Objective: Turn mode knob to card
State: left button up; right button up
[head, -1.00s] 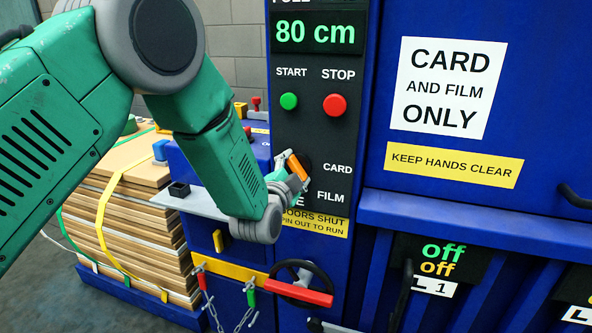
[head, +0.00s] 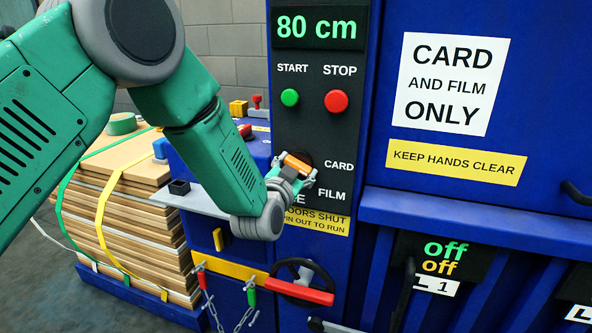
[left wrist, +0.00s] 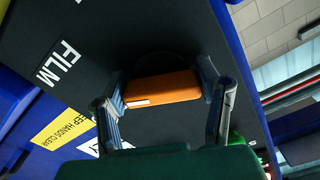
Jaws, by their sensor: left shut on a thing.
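The mode knob (head: 297,162) is an orange bar on a dark round base, on the black control panel below the start and stop buttons. In the head view the bar slants slightly down to the right, its right end on the side of the CARD label (head: 339,165) and FILM label (head: 331,195). My left gripper (head: 293,170) is shut on the knob. In the left wrist view the orange bar (left wrist: 165,86) sits between the two fingers, with a small white mark near its left end. The FREE label is partly hidden by my gripper. My right gripper is out of view.
A green start button (head: 289,97) and red stop button (head: 336,101) sit above the knob. A handwheel (head: 306,272) with a red bar is below. A grey shelf (head: 205,202) juts out left, near my left forearm. Strapped card sheets (head: 130,225) stand farther left.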

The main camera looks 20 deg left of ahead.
pick_arm(q)
jog(key=n, duration=0.3)
jog(key=shift+d+r+n+b, duration=0.1)
jog(key=shift+r+n+b, duration=0.05)
jog(key=shift+n+b, duration=0.25)
jog(key=shift+n, duration=0.5)
jog(key=shift+w+r, duration=0.1)
jog(key=shift+r, duration=0.05)
jog(key=o, duration=1.2)
jog(key=shift+c, duration=0.2)
jog(key=shift+s+f, duration=0.2)
jog(key=shift+s, duration=0.1)
jog(key=s, duration=1.1)
jog(key=shift+s, duration=0.25)
